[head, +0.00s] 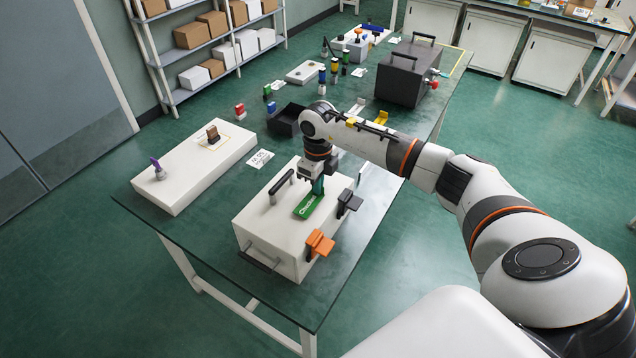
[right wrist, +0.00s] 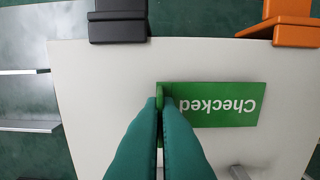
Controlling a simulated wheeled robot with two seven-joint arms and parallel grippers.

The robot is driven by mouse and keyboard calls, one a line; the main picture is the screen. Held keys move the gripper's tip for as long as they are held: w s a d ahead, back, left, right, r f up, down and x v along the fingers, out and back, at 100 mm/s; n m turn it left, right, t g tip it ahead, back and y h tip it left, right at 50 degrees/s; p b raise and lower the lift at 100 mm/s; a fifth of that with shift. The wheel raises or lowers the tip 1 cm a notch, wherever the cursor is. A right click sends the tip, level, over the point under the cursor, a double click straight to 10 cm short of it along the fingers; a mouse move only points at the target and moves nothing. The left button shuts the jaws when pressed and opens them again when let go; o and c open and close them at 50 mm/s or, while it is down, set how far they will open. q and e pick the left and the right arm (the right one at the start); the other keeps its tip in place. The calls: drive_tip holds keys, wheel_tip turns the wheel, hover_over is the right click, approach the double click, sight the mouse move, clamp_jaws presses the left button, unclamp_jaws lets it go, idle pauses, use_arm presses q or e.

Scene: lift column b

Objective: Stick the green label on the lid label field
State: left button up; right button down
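The green label (head: 309,207) reads "Checked" and lies flat on or just above the white lid (head: 262,222) of the box. Whether it touches the lid I cannot tell. In the right wrist view the label (right wrist: 225,106) has an upright green tab at its left end. My right gripper (head: 317,188) points down over the lid; its teal fingers (right wrist: 163,110) are closed on that tab. No outline of the label field shows; it may be hidden under the label or fingers. My left gripper is not in view.
The lid carries a black handle (head: 281,184), a black clamp (head: 349,201) and an orange clamp (head: 319,243) along its edges. A white board (head: 190,172), a black bin (head: 285,122) and a dark grey case (head: 402,78) stand elsewhere on the table.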

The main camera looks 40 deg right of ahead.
drive_tip(key=shift+f+b, duration=0.3)
drive_tip(key=shift+f, duration=0.15)
idle(0.5)
drive_tip(key=c, duration=1.6)
unclamp_jaws()
drive_tip(key=shift+r, duration=0.1)
drive_tip(key=shift+r+b, duration=1.1)
drive_tip(key=shift+r, duration=4.85)
